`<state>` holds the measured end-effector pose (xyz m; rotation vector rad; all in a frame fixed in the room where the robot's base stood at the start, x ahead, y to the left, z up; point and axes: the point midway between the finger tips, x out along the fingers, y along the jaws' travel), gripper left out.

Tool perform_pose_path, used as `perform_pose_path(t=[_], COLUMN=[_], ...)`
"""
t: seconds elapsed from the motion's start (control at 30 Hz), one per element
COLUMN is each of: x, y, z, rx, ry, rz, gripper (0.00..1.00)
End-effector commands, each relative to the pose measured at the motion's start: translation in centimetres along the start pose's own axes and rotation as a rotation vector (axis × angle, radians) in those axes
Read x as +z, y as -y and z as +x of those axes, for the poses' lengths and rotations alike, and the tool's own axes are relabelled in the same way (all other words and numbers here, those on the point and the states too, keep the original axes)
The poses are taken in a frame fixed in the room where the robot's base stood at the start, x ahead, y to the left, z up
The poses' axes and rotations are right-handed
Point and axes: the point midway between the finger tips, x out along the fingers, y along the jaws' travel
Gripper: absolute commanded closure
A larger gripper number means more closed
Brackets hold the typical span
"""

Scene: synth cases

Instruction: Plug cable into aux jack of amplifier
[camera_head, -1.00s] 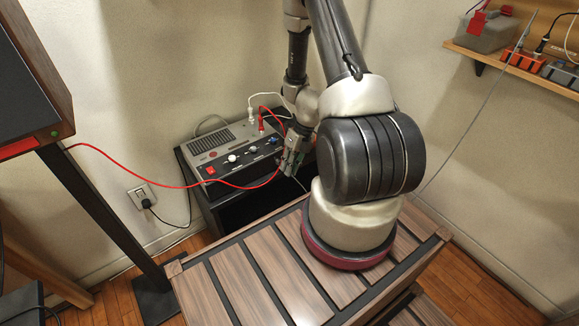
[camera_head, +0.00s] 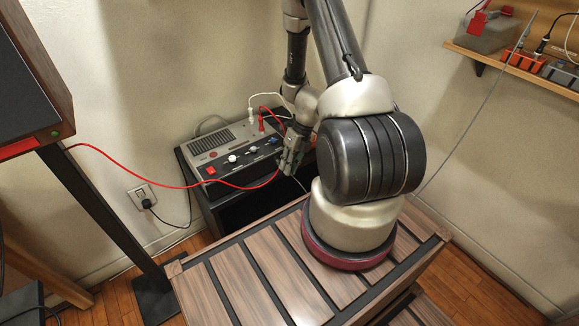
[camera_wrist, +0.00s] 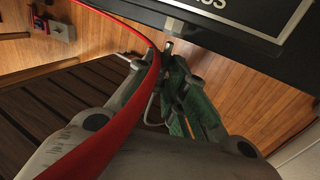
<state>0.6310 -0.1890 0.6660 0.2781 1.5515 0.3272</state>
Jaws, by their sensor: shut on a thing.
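The amplifier (camera_head: 206,156), a grey box with a dark knobbed front, stands on a black stand left of my gripper in the head view. My gripper (camera_head: 291,163) is beside the amplifier's right front end. In the wrist view, my gripper (camera_wrist: 168,62) is shut on a small dark cable plug (camera_wrist: 168,47) between its fingertips. A thin pale cable (camera_wrist: 150,108) loops below it. A grey cable (camera_head: 470,118) runs down from the shelf and passes behind my arm. The aux jack cannot be made out, and the plug is hidden in the head view.
A red cable (camera_head: 130,179) crosses the amplifier's front and passes close over my gripper in the wrist view (camera_wrist: 130,112). A white cable and a red plug sit on the amplifier's top. A slatted wooden bench (camera_head: 245,284) is in front. A speaker (camera_head: 30,80) stands at left.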

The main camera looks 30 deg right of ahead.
Motion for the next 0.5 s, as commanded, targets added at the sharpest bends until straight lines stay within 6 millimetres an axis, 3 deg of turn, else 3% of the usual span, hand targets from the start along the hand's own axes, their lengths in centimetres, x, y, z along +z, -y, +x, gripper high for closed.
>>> perform_pose_path(t=[0.5], x=[1.3], y=[0.0], z=[0.0], rx=[0.000], ry=[0.000], rz=[-0.002], gripper=[1.00])
